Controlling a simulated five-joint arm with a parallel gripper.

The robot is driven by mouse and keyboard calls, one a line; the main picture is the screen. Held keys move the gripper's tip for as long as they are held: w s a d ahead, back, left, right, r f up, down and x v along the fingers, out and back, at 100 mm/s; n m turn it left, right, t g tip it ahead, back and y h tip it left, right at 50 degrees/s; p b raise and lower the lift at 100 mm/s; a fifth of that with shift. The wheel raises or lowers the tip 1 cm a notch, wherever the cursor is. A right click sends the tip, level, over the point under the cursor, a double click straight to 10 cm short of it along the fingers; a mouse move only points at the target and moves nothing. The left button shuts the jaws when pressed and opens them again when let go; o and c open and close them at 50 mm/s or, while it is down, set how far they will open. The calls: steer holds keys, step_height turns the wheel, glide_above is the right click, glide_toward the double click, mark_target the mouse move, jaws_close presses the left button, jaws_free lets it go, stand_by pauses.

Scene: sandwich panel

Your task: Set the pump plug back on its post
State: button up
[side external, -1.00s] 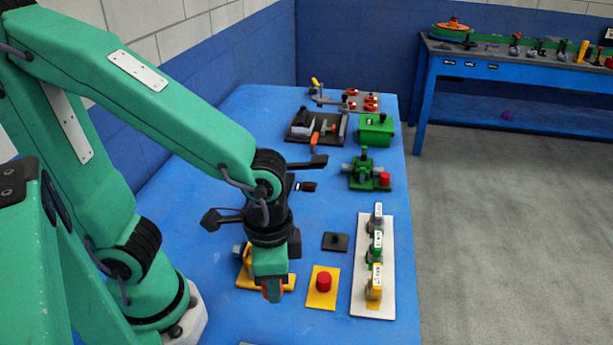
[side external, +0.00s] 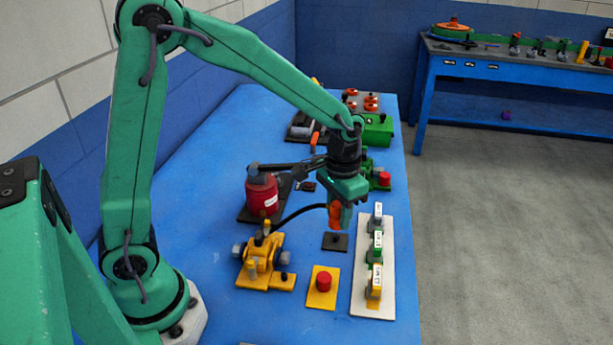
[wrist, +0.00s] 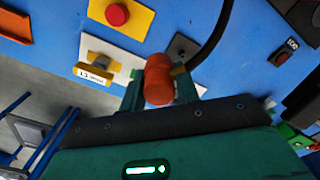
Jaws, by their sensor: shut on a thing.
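My gripper (side external: 338,212) is shut on an orange plug (side external: 333,216), which also shows between the fingers in the wrist view (wrist: 158,82). A black cable (side external: 298,212) runs from the plug's side toward the yellow pump (side external: 262,258). The plug is held in the air, apart from the table. Below it in the side view is a small dark square plate with a short post (side external: 335,241). The plate shows just beyond the plug in the wrist view (wrist: 181,46), partly hidden by the plug and finger.
A white panel (side external: 384,303) with several labelled switches stands close on the right. A yellow plate with a red button (side external: 323,283) lies in front. A red canister (side external: 262,195) stands to the left, and green units (side external: 378,130) stand behind. Blue table is bare at the far left.

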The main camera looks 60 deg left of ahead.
steer(key=shift+n, duration=0.5)
steer(key=w+a, duration=0.1)
steer(key=a, duration=0.1)
steer(key=w+a+f, duration=0.1)
steer(key=w, duration=0.1)
steer(key=shift+w+a+f, duration=0.2)
steer(key=shift+a, duration=0.2)
steer(key=shift+f, duration=0.15)
glide_above(337, 235)
steer(key=shift+f, duration=2.3)
steer(key=shift+f, duration=1.6)
stand_by(0.3)
steer(key=o, duration=1.5)
steer(key=shift+r, duration=0.2)
steer(key=shift+r, duration=3.55)
